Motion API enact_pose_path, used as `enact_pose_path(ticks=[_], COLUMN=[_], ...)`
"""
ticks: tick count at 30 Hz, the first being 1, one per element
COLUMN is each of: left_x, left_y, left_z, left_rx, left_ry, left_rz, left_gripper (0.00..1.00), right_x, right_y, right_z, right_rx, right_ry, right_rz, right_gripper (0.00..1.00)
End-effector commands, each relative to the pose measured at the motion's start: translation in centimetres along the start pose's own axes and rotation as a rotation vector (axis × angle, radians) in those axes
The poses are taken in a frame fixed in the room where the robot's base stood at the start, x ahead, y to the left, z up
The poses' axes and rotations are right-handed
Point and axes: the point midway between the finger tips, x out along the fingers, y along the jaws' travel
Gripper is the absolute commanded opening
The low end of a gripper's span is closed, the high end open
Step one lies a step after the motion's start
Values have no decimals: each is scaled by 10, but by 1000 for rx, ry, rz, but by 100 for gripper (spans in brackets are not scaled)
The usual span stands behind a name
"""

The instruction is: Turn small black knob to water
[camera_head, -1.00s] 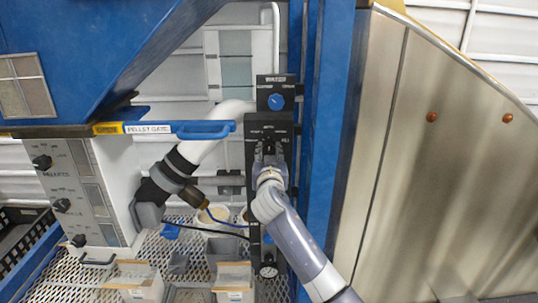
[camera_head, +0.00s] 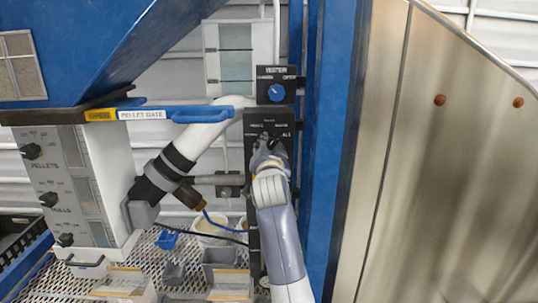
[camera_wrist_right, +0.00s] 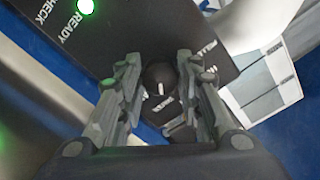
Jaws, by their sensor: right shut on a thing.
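The small black knob (camera_wrist_right: 158,76) sits on a black panel (camera_wrist_right: 120,25) in the right wrist view, with a short white mark on its face. My right gripper (camera_wrist_right: 160,82) is shut on it, one finger on each side. White lettering beside the knob is small and blurred. In the head view my right gripper (camera_head: 268,142) reaches up to the lower black panel (camera_head: 256,120) and covers most of the knob. Labels show above and beside the fingers. My left gripper is not in view.
A green light (camera_wrist_right: 85,6) glows near READY. A blue post (camera_head: 325,150) stands close to the right; a white pipe (camera_head: 205,130) and blue pellet gate handle (camera_head: 205,114) are left.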

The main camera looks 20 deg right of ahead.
Motion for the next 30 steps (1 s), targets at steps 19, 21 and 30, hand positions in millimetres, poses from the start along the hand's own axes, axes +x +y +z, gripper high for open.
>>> enact_pose_path(ticks=[19, 21, 30], left_x=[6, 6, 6], left_y=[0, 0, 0], left_z=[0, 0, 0], left_rx=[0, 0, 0], left_ry=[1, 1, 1], left_rz=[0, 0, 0], left_gripper=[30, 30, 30], right_x=[0, 0, 0], right_y=[0, 1, 0], right_z=[1, 1, 0], right_rx=[70, 69, 69], right_ry=[-3, -3, -1], right_rz=[2, 2, 1], right_gripper=[9, 39, 53])
